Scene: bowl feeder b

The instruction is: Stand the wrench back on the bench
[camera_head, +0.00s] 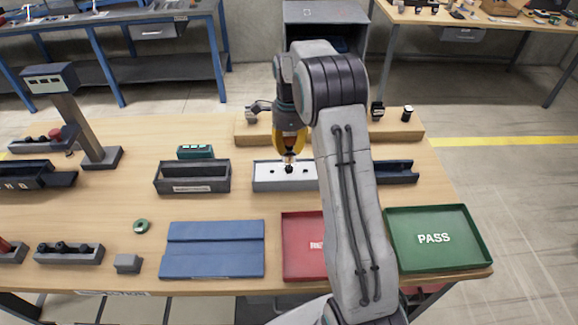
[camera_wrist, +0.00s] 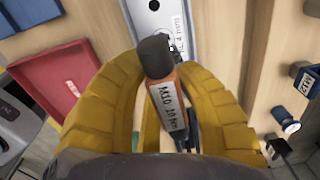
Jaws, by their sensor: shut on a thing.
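My gripper (camera_head: 289,152) has yellow fingers and hangs over the middle of the bench (camera_head: 130,190). In the wrist view the fingers (camera_wrist: 165,105) are closed around the wrench (camera_wrist: 168,100), which has an orange-brown body, a dark rounded end and a white label reading "M10 10 Nm". In the head view only a small dark end (camera_head: 289,169) shows below the fingers, in front of the pale long tray (camera_head: 265,174). I cannot tell whether it touches that tray. The rest of the wrench is hidden by the fingers.
A raised wooden strip (camera_head: 340,131) with small dark items runs along the back. A dark open bin (camera_head: 192,188) stands left of the pale tray. In front lie a blue mat (camera_head: 215,262), a red tray (camera_head: 300,262) and a green PASS tray (camera_head: 440,258).

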